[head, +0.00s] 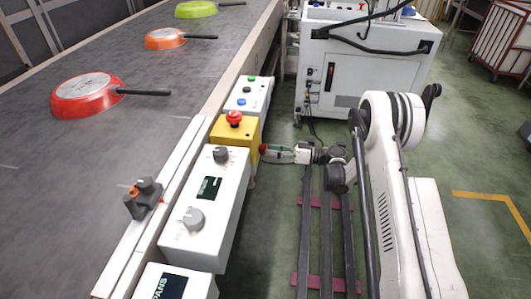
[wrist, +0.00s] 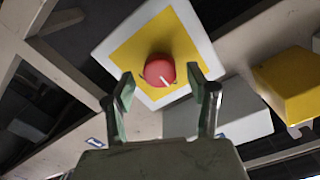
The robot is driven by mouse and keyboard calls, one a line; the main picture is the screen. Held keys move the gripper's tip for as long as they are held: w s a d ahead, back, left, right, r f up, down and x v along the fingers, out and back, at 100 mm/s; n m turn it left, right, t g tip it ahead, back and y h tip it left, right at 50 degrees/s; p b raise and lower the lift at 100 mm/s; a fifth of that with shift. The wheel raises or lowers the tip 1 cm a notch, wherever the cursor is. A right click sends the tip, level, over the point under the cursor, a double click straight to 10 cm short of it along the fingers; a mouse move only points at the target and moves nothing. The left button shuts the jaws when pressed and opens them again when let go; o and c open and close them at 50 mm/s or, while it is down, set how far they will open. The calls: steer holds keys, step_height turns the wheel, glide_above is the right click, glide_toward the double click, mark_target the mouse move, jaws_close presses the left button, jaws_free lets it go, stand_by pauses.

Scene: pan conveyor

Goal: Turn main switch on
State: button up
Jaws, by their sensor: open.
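The main switch appears as a round red knob (wrist: 160,71) with a white mark, on a yellow square plate on a white box (wrist: 110,50) in the wrist view. In the head view a small red part (head: 263,148), apparently this knob, shows at my gripper's tip; its box is mostly hidden. My gripper (wrist: 167,92) is open and empty, its two fingers pointing at the knob from either side. The knob shows between and beyond the fingertips; I cannot tell whether they touch it. My gripper (head: 277,153) lies level beside the conveyor in the head view.
A yellow box (head: 222,130) with a red emergency button (head: 234,118) stands close by, between control boxes (head: 207,200) along the conveyor edge. Red (head: 85,97) and orange (head: 165,39) pans lie on the conveyor (head: 60,210). A white cabinet (head: 350,80) stands behind my arm.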

steer(key=shift+w+a, duration=0.15)
steer(key=shift+a, duration=0.55)
steer(key=shift+w+a, duration=0.1)
steer(key=shift+a, duration=0.55)
steer(key=c, duration=1.1)
